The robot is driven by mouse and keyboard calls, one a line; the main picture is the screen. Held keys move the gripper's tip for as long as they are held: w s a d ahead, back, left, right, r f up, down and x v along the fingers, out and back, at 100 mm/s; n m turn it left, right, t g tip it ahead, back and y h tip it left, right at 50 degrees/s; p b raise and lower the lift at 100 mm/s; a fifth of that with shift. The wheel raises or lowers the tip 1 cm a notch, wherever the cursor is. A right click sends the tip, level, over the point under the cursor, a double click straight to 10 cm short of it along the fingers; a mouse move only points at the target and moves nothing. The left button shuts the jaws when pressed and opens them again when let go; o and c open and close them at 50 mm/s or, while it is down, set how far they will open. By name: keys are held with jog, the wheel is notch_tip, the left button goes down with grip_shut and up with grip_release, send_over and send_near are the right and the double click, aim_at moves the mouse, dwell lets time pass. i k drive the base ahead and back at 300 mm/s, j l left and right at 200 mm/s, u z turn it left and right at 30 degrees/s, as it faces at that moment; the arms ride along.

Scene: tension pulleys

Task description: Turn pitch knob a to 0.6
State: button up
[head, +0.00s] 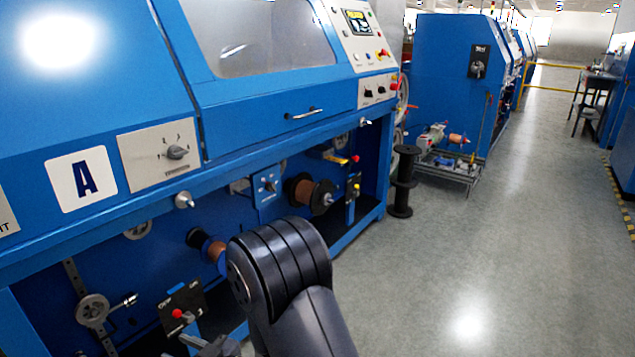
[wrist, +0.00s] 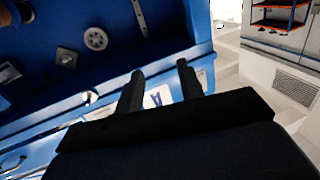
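A grey knob (head: 177,152) sits on a pale dial plate with numbers around it, on the blue machine's front, just right of the large "A" label (head: 81,179). Its exact setting is too small to read. The "A" label also shows in the wrist view (wrist: 158,97), partly hidden by my gripper (wrist: 158,72). The two black fingers stand apart with nothing between them. They are in front of the machine, apart from the knob. The knob cannot be made out in the wrist view. In the head view my dark arm fills the lower middle.
Below the dial, the machine's open bay holds a copper spool (head: 310,193), a grey pulley (head: 93,311) and a red button box (head: 180,312). A black spool stand (head: 404,180) stands on the floor. The aisle (head: 470,250) to the right is clear.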

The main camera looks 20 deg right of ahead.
aim_at(270, 187)
jog(key=i+l+z, duration=0.1)
jog(key=i+l, duration=0.2)
jog(key=i, duration=0.15)
jog(key=i+l+z, duration=0.15)
jog(key=i, duration=0.25)
jog(key=i+l+z, duration=0.1)
jog(key=i+l, duration=0.2)
jog(key=i, duration=0.15)
jog(key=i+l+z, duration=0.15)
jog(key=i, duration=0.35)
